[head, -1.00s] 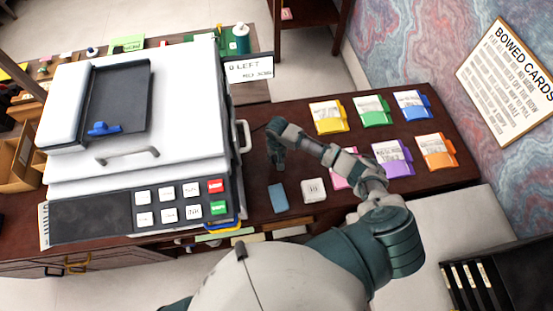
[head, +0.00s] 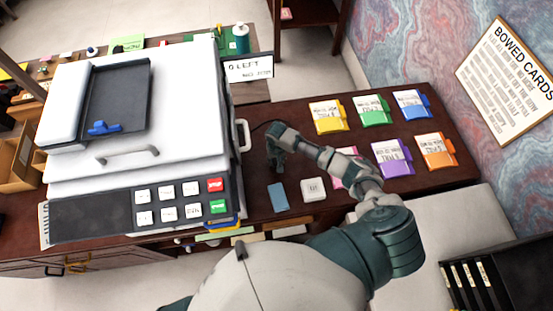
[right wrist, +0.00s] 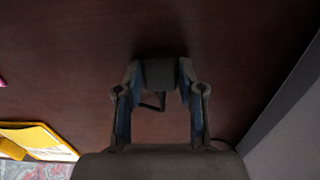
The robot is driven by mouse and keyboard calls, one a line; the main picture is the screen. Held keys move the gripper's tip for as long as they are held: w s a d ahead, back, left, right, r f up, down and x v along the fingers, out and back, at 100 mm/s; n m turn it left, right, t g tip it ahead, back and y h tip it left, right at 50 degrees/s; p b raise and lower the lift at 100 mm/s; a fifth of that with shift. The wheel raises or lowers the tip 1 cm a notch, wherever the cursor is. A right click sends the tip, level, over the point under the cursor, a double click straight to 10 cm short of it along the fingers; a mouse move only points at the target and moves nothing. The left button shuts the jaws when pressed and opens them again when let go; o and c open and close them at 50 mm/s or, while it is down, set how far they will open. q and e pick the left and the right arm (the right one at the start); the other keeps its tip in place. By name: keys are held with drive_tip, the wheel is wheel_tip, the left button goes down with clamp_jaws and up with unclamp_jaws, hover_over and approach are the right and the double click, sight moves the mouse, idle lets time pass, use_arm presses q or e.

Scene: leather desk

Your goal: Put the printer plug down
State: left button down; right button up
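My right gripper (head: 276,166) hangs over the dark desk (head: 330,205), just right of the printer (head: 150,170). In the right wrist view its two fingers (right wrist: 160,92) stand on either side of a dark grey block, the printer plug (right wrist: 160,73), and appear to hold it. A thin black cord (head: 258,124) runs from the printer's side toward this gripper. In the head view the plug is hidden by the gripper. Whether the plug touches the desk cannot be told. My left gripper is not in view.
A blue pad (head: 277,197) and a white square piece (head: 313,190) lie just in front of the gripper. Several coloured card packs (head: 327,116) lie to the right. A small sign (head: 248,69) stands behind.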

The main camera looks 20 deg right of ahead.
drive_tip(key=o, duration=0.3)
wheel_tip(320, 180, up, 13)
drive_tip(key=shift+p, duration=0.3)
idle(0.7)
